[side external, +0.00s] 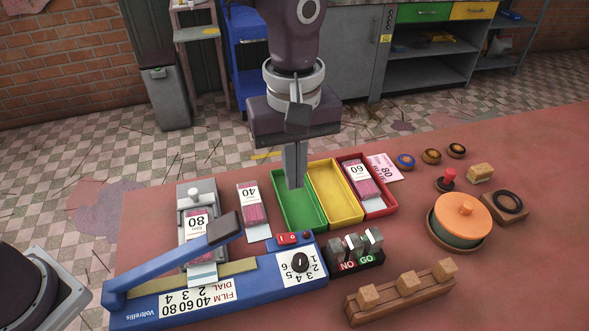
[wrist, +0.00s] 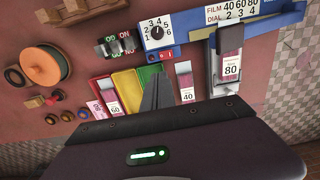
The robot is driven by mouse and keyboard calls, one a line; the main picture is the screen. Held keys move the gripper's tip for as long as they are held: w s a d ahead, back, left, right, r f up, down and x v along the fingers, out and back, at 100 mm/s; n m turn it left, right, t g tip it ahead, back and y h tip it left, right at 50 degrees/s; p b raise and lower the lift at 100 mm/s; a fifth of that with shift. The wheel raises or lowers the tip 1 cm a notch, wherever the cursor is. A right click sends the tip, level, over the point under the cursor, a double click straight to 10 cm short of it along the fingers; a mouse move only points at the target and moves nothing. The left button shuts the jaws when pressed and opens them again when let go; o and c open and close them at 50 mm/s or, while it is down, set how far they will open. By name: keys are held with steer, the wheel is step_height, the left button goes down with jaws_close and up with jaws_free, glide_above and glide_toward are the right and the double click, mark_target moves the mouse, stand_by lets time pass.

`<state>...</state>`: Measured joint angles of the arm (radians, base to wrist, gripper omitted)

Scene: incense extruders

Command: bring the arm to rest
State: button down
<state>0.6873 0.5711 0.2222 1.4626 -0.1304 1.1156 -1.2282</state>
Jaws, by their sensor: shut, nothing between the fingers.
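My gripper (side external: 294,180) is shut and empty, pointing down above the green tray (side external: 290,222). In the wrist view its closed fingers (wrist: 157,92) stand in front of the trays. The green tray and the yellow tray (side external: 334,211) look empty in the side view. The red tray (side external: 389,209) holds a pack marked 60 (side external: 362,182). A pack marked 40 (side external: 252,208) lies left of the green tray. A pack marked 80 (side external: 198,232) sits in the grey holder of the blue sealer (side external: 150,312), partly hidden under its lever arm (side external: 172,262).
A NO/GO switch block (side external: 356,252) stands right of the sealer dial (side external: 300,262). A wooden rack with cubes (side external: 400,292), a round orange-lidded pot (side external: 460,220), a red-knobbed stamp (side external: 447,180) and small round pieces (side external: 431,156) occupy the right. Bare red tabletop (side external: 540,160) lies at the far right.

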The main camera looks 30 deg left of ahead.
stand_by(0.3)
steer(key=s+a+r+m+t+h, duration=0.15)
steer(key=s+a+r+m, duration=0.4)
steer(key=a+r, duration=0.7)
steer(key=s+a+f+m+t, duration=0.1)
steer(key=s+a+f+t, duration=0.1)
steer(key=s+a, duration=0.3)
steer(key=s+a+f+m+t+y, duration=0.1)
steer(key=s+a, duration=0.3)
steer(key=s, duration=0.6)
steer(key=shift+a+f+m+t, duration=0.4)
steer(key=shift+m+t, duration=0.15)
steer(key=shift+m, duration=0.2)
